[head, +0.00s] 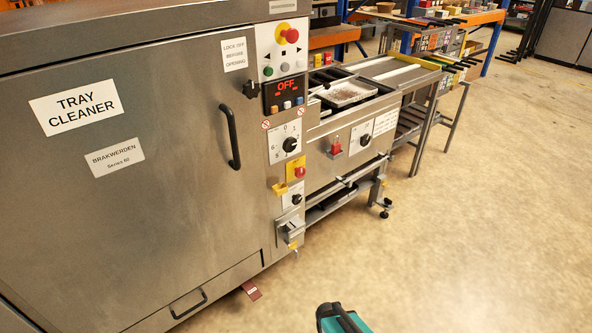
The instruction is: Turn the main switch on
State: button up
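The tray cleaner (180,150) is a large steel cabinet with a control column along its right edge. Its display (286,87) reads OFF in red. Below are a black rotary knob (290,145) on a white numbered dial, a red and yellow control (296,173), a small black knob (296,199) on a white plate, and a grey lever-like fitting (290,232). I cannot read which of these is labelled as the main switch. A teal and black part, seemingly of my arm, shows at the bottom edge, away from the controls. My gripper's fingers are not in view.
A red mushroom button (291,35) sits above the display. A black door handle (233,137) juts out left of the column. A conveyor section (349,137) with a tray on top adjoins at right. The floor (450,240) in front is clear.

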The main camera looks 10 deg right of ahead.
aim_at(300, 172)
jog(key=k, duration=1.3)
jog(key=z, duration=0.1)
jog(key=i, duration=0.8)
jog(key=u, duration=0.7)
jog(key=i, duration=0.9)
jog(key=u, duration=0.5)
